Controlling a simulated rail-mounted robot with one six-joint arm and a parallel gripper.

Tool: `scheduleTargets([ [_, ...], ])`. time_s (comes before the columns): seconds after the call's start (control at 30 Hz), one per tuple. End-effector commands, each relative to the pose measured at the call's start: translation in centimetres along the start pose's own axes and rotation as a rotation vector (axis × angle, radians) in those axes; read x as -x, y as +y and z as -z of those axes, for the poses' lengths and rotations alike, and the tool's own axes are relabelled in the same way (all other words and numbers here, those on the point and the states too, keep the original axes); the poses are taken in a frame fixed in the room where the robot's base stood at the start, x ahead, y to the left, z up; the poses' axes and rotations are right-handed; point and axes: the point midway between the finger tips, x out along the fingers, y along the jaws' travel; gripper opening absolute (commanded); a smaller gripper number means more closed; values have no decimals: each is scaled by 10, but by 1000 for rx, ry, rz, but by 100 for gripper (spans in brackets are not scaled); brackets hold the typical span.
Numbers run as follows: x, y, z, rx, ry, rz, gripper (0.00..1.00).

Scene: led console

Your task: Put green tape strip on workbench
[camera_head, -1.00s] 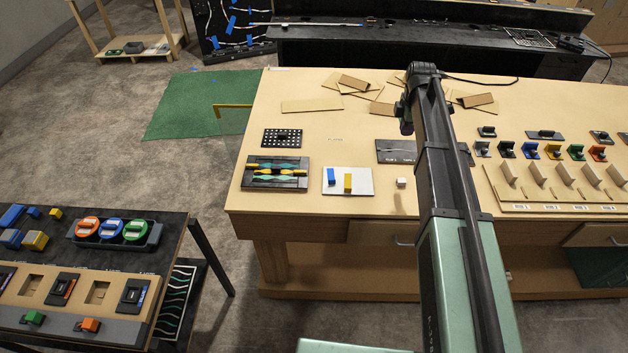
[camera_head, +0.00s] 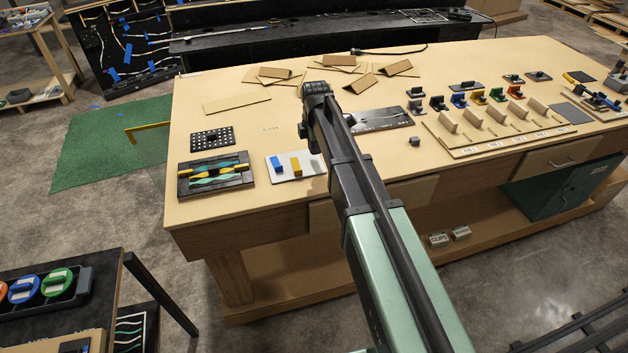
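The workbench (camera_head: 245,212) is a large tan table across the middle of the view. I cannot make out a separate green tape strip. A round green tape holder (camera_head: 58,281) sits in a dark tray on the cart at the lower left. My arm reaches over the workbench from the lower right, and its far end is above the tabletop. My gripper's fingers are hidden behind the arm, so whether they hold anything does not show.
On the bench are a black tray with yellow and teal pieces (camera_head: 216,176), a white plate with blue and yellow blocks (camera_head: 312,169), a perforated black plate (camera_head: 212,138), cardboard pieces (camera_head: 275,72) and a rack of boards (camera_head: 492,137).

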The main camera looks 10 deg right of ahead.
Motion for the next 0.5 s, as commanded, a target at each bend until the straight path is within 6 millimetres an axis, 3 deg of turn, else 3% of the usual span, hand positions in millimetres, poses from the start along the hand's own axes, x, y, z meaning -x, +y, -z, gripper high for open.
scheduleTargets([
  [0.03, -20, 0, 0, 0, 0, 0, 0],
  [0.23, -21, 0, 0, 0, 0, 0, 0],
  [0.4, -58, 0, 0, 0, 0, 0, 0],
  [0.5, -64, 0, 0, 0, 0, 0, 0],
])
